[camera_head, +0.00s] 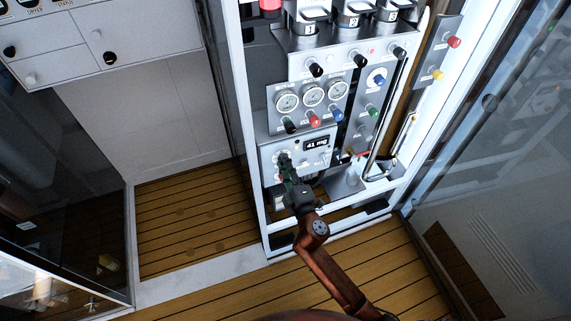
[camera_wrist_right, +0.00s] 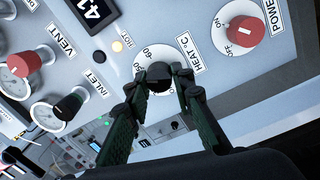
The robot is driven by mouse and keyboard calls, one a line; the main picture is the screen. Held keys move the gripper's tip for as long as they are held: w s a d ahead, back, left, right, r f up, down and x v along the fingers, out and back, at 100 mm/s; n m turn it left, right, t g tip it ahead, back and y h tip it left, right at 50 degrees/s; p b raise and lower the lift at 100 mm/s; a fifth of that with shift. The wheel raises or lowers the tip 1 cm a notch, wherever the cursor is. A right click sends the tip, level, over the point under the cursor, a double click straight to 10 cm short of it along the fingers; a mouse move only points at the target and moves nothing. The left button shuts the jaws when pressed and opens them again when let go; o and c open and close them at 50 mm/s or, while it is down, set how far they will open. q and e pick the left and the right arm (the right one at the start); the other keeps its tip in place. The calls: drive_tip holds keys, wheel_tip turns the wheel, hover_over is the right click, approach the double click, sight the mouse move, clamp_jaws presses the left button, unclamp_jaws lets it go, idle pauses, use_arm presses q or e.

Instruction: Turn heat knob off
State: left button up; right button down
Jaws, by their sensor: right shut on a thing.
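The heat knob (camera_wrist_right: 159,76) is a black knob on a white dial marked with numbers, beside the label "HEAT °C" in the right wrist view. My right gripper (camera_wrist_right: 158,84) has its two dark green fingers closed around this knob. In the head view my right gripper (camera_head: 284,160) reaches the lower left of the panel, and its fingers hide the knob there. The knob's exact setting cannot be read. My left gripper is not in view.
A red power knob (camera_wrist_right: 246,31) sits beside the heat dial, with a red vent knob (camera_wrist_right: 24,63) and a black inlet knob (camera_wrist_right: 70,104) on the other side. Glass doors stand left and right of the panel.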

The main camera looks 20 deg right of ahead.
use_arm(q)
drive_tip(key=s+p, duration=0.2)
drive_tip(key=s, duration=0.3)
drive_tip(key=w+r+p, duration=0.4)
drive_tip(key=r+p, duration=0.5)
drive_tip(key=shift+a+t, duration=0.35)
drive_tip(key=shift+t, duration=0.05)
use_arm(e)
drive_tip(key=shift+d+f+n+y, duration=0.1)
drive_tip(key=shift+d+n+y, duration=0.1)
drive_tip(key=shift+n, duration=5.95)
drive_tip(key=shift+d+f+n+y, duration=0.1)
drive_tip(key=shift+n+y, duration=0.1)
drive_tip(key=shift+n, duration=6.25)
drive_tip(key=c, duration=1.7)
unclamp_jaws()
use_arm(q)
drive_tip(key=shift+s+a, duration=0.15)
use_arm(e)
drive_tip(key=shift+o, duration=0.2)
drive_tip(key=shift+s, duration=0.1)
